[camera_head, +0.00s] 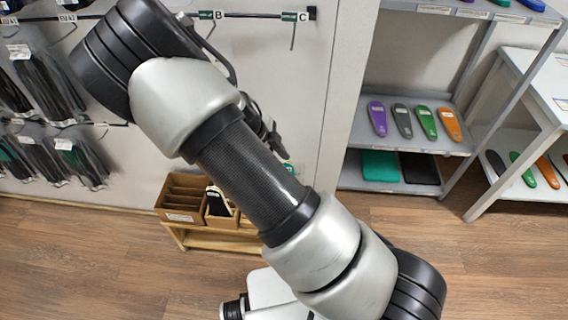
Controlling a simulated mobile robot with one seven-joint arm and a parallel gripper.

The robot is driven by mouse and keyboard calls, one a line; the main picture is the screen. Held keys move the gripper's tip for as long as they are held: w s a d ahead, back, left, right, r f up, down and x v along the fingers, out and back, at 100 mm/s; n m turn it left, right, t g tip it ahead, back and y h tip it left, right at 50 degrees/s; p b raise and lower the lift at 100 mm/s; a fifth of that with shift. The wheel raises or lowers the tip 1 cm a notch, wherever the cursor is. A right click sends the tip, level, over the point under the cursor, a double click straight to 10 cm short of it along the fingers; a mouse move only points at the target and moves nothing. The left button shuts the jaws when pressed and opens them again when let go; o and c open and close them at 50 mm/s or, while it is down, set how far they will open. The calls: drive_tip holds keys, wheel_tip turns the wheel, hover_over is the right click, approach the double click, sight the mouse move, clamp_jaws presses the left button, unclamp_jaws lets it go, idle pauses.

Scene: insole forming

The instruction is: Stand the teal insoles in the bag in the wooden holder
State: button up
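The wooden holder (207,242) is a low light-wood stand by the wall, partly hidden behind my arm. It carries a brown compartmented box (180,205) and a smaller box (222,217) with a black-and-white item in it. My gripper (272,140) shows only as a dark part behind my forearm, in front of the wall panel; its fingertips are not clear. A small teal and white patch (289,168) shows just below it, mostly hidden by the arm. I cannot tell whether it is the bag of teal insoles or whether it is held.
Bags of dark insoles (48,85) hang on wall hooks at left. Hooks B (216,40) and C (293,35) look empty. A grey shelf (440,140) holds colored insoles, with teal and black sheets below. A white table (535,80) stands right. The floor in front is clear.

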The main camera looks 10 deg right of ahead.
drive_tip(key=p+v, duration=0.2)
drive_tip(key=v, duration=1.3)
drive_tip(key=shift+r, duration=0.4)
drive_tip(key=s+d+r+n+t+y+p, duration=0.1)
drive_tip(key=s+d+r+n+p, duration=0.1)
drive_tip(key=s+r+n, duration=0.4)
drive_tip(key=s+d+r+n+t+y+p, duration=0.2)
drive_tip(key=s+r+n+p, duration=0.3)
drive_tip(key=r, duration=1)
drive_tip(key=s+d+r+n+t+y+p, duration=0.1)
drive_tip(key=s+d+r+n+p, duration=0.3)
drive_tip(key=s+r+n, duration=0.5)
drive_tip(key=shift+d+r+n+t+y, duration=0.3)
drive_tip(key=shift+r+n+y, duration=0.4)
drive_tip(key=shift+n, duration=0.4)
drive_tip(key=shift+s+r, duration=0.1)
